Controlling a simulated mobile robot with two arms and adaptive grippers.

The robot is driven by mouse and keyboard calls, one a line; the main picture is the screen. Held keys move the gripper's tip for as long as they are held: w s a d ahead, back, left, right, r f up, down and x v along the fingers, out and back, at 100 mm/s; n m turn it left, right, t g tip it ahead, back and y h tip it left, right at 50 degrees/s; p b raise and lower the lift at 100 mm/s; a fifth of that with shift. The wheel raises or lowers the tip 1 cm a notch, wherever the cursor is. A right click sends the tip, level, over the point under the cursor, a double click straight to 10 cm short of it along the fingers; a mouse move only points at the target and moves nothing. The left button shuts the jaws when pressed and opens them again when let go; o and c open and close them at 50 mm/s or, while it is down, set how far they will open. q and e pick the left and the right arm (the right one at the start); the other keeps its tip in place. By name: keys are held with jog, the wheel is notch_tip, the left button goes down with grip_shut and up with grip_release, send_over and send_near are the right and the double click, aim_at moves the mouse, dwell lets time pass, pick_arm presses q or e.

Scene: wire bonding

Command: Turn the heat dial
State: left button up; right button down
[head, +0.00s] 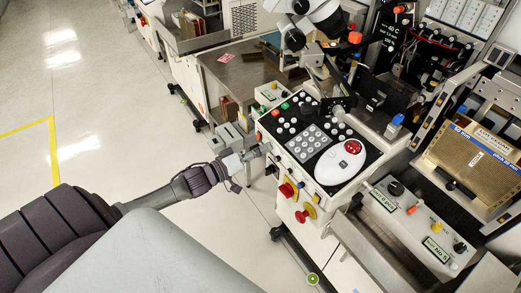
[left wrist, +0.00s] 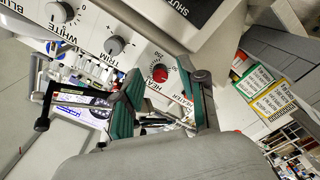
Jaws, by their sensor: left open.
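The heat dial (left wrist: 160,73) is a small red knob on a white panel marked HEAT, with a printed scale around it, in the left wrist view. My left gripper (left wrist: 166,84) is open, with its green-padded fingers on either side of the dial in that view. I cannot tell whether either finger touches it. In the head view my left gripper (head: 250,154) is at the left side of the white control console (head: 318,205). The dial is not distinguishable there. My right gripper is not in view.
Other knobs, TRIM (left wrist: 115,45) and WHITE (left wrist: 60,12), sit beside the heat dial on the same panel. A white mouse-like control (head: 341,163) and many buttons are on the console top. Red and yellow knobs (head: 287,190) stick out at its front. Open floor lies left.

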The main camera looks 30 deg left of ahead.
pick_arm(q)
grip_shut()
jog(key=shift+m, duration=0.3)
jog(key=shift+f+m, duration=0.1)
jog(key=shift+m, duration=13)
